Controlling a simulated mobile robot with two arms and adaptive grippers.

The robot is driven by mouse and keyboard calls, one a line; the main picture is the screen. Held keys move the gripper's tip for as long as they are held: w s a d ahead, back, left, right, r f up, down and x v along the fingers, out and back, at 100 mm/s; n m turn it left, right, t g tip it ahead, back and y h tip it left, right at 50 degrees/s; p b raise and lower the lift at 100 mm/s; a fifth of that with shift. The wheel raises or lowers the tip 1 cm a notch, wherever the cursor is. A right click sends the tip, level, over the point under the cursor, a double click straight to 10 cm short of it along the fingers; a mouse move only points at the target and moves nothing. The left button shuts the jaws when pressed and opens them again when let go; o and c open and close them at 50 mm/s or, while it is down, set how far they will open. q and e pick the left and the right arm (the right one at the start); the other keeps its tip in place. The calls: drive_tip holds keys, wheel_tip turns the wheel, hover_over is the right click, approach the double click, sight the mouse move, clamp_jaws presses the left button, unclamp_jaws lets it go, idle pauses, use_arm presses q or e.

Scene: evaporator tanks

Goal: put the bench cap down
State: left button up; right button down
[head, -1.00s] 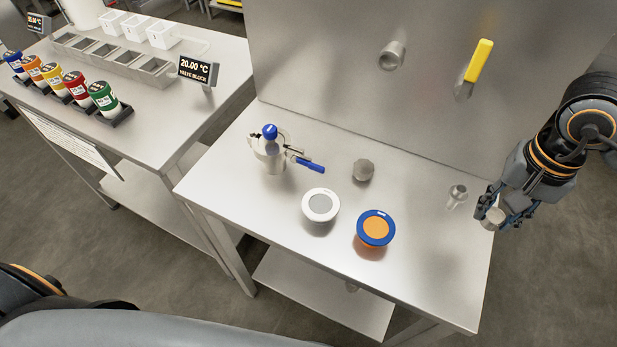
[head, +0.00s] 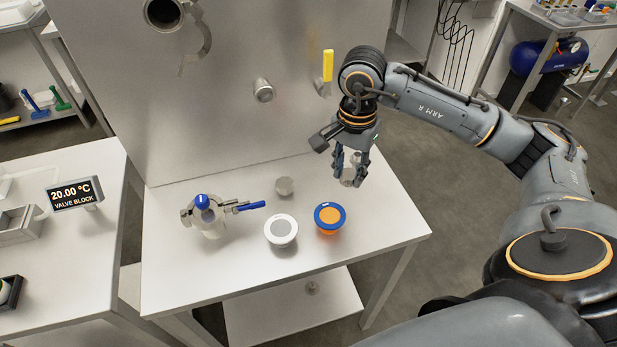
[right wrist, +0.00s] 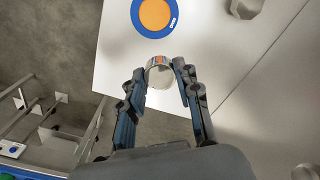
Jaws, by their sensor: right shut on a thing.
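My right gripper (head: 349,176) is shut on a small grey metal cap, probably the bench cap (head: 347,178), over the right rear part of the steel bench (head: 190,275). In the right wrist view, the cap (right wrist: 159,74) sits between the fingertips of my right gripper (right wrist: 160,78), with the bench top behind it. I cannot tell how high it is above the bench. My left gripper is not in view.
A steel panel (head: 225,120) rises behind. The bench's front right is clear.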

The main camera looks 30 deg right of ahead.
drive_tip(key=w+f+p, duration=0.2)
drive_tip(key=w+f, duration=0.1)
drive_tip(key=w, duration=0.4)
hover_over(319, 183)
drive_tip(key=s, duration=0.1)
wheel_tip(319, 183, down, 4)
drive_tip(key=shift+s+a+r+p, duration=0.1)
drive_tip(key=shift+p, duration=0.35)
drive_tip(key=shift+w+f, duration=0.5)
drive_tip(key=shift+f, duration=0.2)
wheel_tip(319, 183, down, 3)
drive_tip(key=shift+f+p, duration=0.1)
drive_tip(key=shift+p, duration=0.4)
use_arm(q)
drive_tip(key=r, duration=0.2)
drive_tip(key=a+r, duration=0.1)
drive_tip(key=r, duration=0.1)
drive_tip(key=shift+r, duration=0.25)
use_arm(e)
drive_tip(key=shift+f+b, duration=0.15)
drive_tip(key=shift+b, duration=0.15)
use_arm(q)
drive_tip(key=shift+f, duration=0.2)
use_arm(e)
drive_tip(key=c, duration=1)
unclamp_jaws()
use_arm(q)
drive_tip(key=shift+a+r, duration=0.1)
use_arm(e)
drive_tip(key=shift+o, duration=0.2)
